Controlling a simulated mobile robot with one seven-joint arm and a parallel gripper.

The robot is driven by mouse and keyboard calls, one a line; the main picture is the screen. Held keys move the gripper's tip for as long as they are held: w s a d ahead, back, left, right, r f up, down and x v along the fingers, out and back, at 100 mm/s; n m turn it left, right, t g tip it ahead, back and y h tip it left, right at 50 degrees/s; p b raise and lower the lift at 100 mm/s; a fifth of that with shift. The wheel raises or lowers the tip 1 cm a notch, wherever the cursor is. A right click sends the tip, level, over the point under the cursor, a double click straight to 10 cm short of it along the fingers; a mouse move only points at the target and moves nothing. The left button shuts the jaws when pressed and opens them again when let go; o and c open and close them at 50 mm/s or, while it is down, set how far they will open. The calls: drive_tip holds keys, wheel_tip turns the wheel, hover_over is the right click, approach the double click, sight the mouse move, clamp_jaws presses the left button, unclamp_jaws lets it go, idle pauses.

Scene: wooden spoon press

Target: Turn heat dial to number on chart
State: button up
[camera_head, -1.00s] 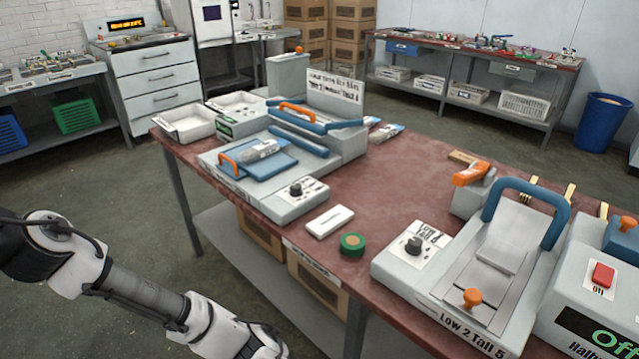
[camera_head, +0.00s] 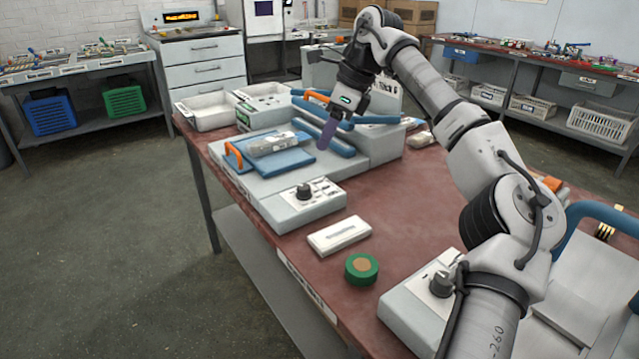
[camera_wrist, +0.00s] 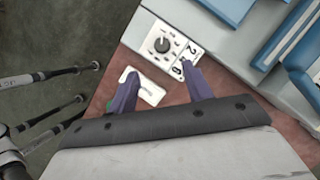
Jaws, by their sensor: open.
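A black heat dial (camera_head: 304,190) sits on a light grey control box (camera_head: 290,212) at the front of the left press, on the red table. The dial also shows in the wrist view (camera_wrist: 162,45) with marks around it, too small to read. A white card with dark print (camera_wrist: 190,52) is beside it. My gripper (camera_head: 327,134) is open with purple fingers, apart from the dial, above and behind it in the head view. Its fingers (camera_wrist: 160,75) hold nothing in the wrist view. The chart board seen earlier at the back of the press is hidden behind my arm.
A second dial (camera_head: 441,285) sits on the right press's box, partly behind my arm. A white block (camera_head: 339,235) and a green round tin (camera_head: 361,268) lie on the table between. A blue plate with orange handle (camera_head: 270,160) is on the left press.

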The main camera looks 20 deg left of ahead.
sight(305, 187)
drive_tip(key=x, duration=1.3)
drive_tip(key=shift+w+d+f+b, duration=0.1)
drive_tip(key=shift+d+f+b, duration=0.15)
drive_tip(key=shift+f+b, duration=0.15)
drive_tip(key=c, duration=1)
